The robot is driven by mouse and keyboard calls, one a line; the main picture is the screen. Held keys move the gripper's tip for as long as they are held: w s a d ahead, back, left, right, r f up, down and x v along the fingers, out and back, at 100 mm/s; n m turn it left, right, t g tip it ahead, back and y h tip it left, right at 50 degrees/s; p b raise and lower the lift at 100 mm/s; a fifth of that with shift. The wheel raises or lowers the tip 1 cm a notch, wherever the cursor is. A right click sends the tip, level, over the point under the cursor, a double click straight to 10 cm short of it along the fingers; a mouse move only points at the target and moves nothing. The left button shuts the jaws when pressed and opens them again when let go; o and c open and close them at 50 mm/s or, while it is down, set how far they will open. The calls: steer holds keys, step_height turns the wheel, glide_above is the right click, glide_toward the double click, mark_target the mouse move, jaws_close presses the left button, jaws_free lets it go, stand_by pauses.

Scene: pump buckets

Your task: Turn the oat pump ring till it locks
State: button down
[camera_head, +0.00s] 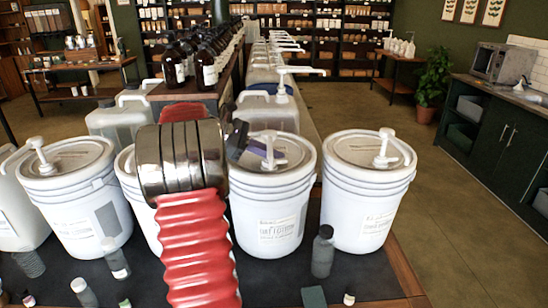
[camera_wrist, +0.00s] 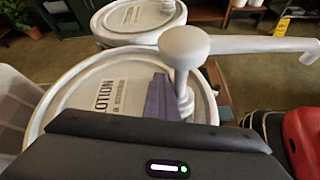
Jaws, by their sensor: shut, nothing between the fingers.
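The lotion bucket (camera_head: 266,212) is white and stands upright at the middle of the front row. Its label is too blurred to confirm the word oat. Its white pump (camera_head: 270,148) rises from the lid. In the wrist view the pump head (camera_wrist: 184,45) and its long spout show large, with the lid (camera_wrist: 75,88) below, printed "LOTION". The collar ring (camera_wrist: 186,104) at the pump's base is partly hidden. My gripper (camera_head: 238,140) is at the left of this pump, and its shut, empty fingers (camera_wrist: 160,97) appear close beside the pump neck; contact cannot be told.
Similar pump buckets stand to the right (camera_head: 370,205) and left (camera_head: 82,210). Another is largely hidden behind my arm. A small grey bottle (camera_head: 322,252) stands in front on the dark table mat (camera_head: 275,280). Jugs and dark bottles (camera_head: 205,60) fill the back.

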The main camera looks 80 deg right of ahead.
mark_target(247, 155)
steer(key=shift+s+a, duration=0.1)
steer(key=shift+a, duration=0.05)
steer(key=shift+w+d, duration=0.35)
steer(key=shift+w, duration=0.45)
steer(key=shift+w+d, duration=0.35)
steer(key=shift+w, duration=0.45)
steer(key=shift+w+d, duration=0.35)
steer(key=shift+w, duration=0.45)
steer(key=shift+w+d, duration=0.3)
steer(key=shift+w, duration=0.4)
steer(key=shift+w+d, duration=0.3)
steer(key=shift+w, duration=0.35)
steer(key=shift+w+d, duration=0.3)
steer(key=shift+w, duration=0.4)
steer(key=shift+w+d, duration=0.1)
steer(key=shift+w, duration=0.15)
